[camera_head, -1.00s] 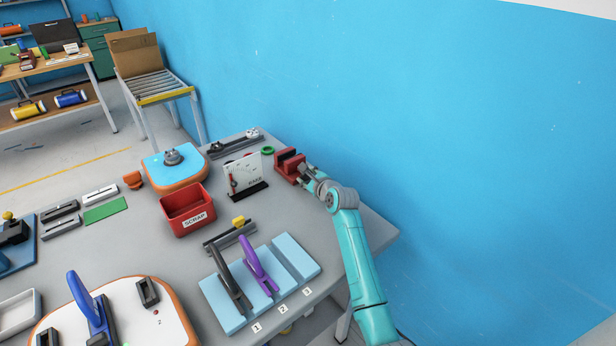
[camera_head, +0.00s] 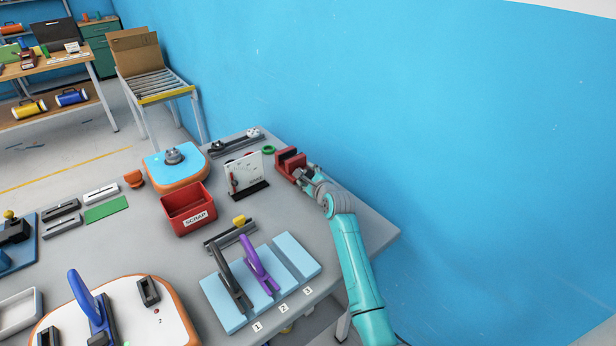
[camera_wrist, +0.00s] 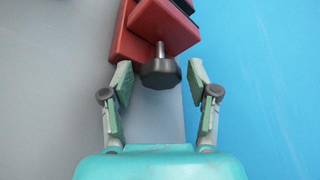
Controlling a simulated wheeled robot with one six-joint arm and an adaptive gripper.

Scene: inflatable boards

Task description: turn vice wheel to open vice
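The red vice (camera_head: 291,163) stands at the far right corner of the grey bench, near the blue wall. In the wrist view the red vice body (camera_wrist: 160,25) is at the top, with a metal screw and a dark lobed wheel (camera_wrist: 161,72) on its near end. My gripper (camera_wrist: 160,78) is open, its two green-padded fingers apart on either side of the wheel. A gap shows between each finger and the wheel. In the head view my gripper (camera_head: 307,177) is close to the vice, and the wheel is hidden there.
A white gauge board (camera_head: 245,174) stands left of the vice, with a green ring (camera_head: 268,150) near it. A red scrap bin (camera_head: 188,212) and a light blue rack (camera_head: 262,282) with two handled tools are on the bench. The bench right of the rack is clear.

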